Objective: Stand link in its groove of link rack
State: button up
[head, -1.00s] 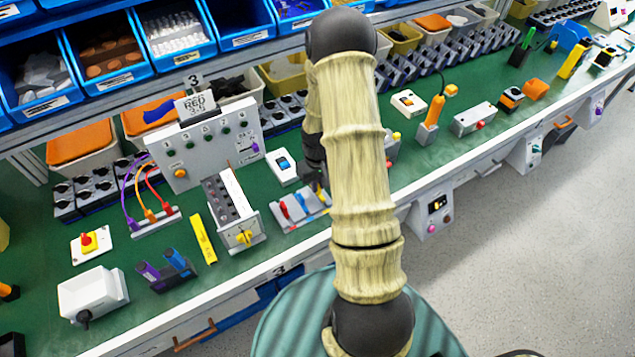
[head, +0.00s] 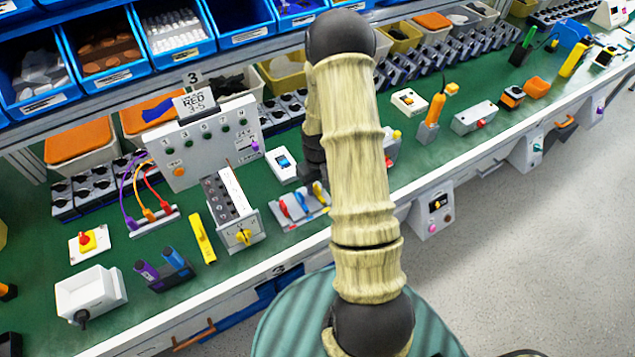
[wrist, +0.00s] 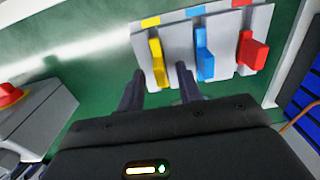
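The grey link rack (head: 290,222) lies on the green bench and fills the top of the wrist view (wrist: 228,28). It holds a yellow link (wrist: 157,60), a blue link (wrist: 204,62) and a red link (wrist: 252,52), side by side. The yellow link appears to stand in its place by the yellow mark. My gripper (wrist: 160,82) is open, its two dark fingers apart on either side of the yellow link, with gaps showing. In the head view my arm hides most of the gripper; the yellow link (head: 318,189) shows beside it.
A grey box with a red knob (wrist: 10,95) is at left in the wrist view.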

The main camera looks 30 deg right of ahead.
jog(key=shift+r, duration=0.15)
notch_tip(320, 180, up, 17)
jog(key=b, duration=0.1)
dwell(0.4)
dwell(0.5)
jog(key=s+a+r+t, duration=0.2)
jog(key=s+a+r, duration=0.2)
jog(key=s+a, duration=0.8)
jog(key=shift+s+a+t+p, duration=0.2)
jog(key=shift+a+t+p, duration=0.1)
jog(key=shift+a, duration=0.5)
